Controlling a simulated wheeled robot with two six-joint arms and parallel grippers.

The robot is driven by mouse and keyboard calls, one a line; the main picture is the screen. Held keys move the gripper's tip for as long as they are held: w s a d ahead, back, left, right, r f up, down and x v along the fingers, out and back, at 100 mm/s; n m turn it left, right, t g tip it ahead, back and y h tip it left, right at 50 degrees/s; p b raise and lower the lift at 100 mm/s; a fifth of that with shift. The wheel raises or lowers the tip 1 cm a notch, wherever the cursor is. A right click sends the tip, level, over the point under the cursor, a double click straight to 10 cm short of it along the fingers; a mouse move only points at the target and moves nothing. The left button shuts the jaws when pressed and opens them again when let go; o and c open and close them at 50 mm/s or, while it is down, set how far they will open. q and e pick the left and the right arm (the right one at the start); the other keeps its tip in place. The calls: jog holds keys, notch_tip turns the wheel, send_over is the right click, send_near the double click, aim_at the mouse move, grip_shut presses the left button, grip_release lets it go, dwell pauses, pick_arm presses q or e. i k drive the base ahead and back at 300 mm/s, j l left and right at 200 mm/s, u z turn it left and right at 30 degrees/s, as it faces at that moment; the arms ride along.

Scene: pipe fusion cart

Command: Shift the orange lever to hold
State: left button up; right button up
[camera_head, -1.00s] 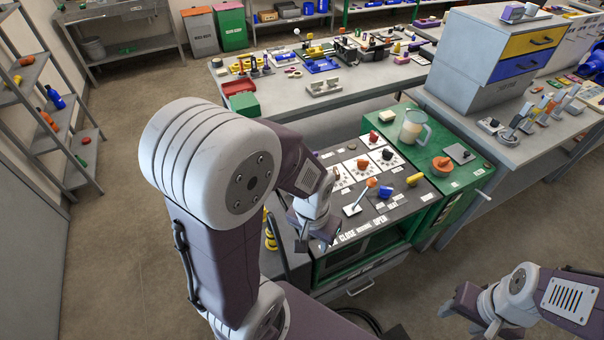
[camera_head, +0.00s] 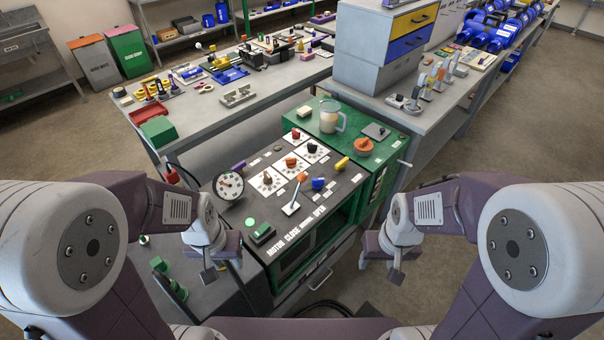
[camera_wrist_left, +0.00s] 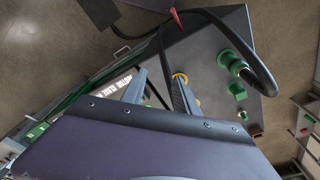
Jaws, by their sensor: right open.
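The orange lever (camera_head: 302,177) stands on the dark control panel of the green cart in the head view. Its orange knob tops a thin stem that rises tilted from a pale plate (camera_head: 290,209). My left gripper (camera_head: 217,273) is left of the panel and nearer to me, apart from the lever. In the left wrist view its two fingers (camera_wrist_left: 160,90) are spread with nothing held between them. My right gripper (camera_head: 393,274) is open and empty, right of the cart and low. Any label reading hold is too small to read. The lever is not identifiable in the left wrist view.
Near the lever are a blue knob (camera_head: 318,184), a yellow handle (camera_head: 342,163), a round gauge (camera_head: 230,185) and a green button (camera_head: 262,230). A clear jug (camera_head: 330,117) stands on the green top behind. A dark cable loops in the left wrist view.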

aim_at(301, 177)
jog(key=i+l+z, duration=0.15)
jog(key=i+l, duration=0.65)
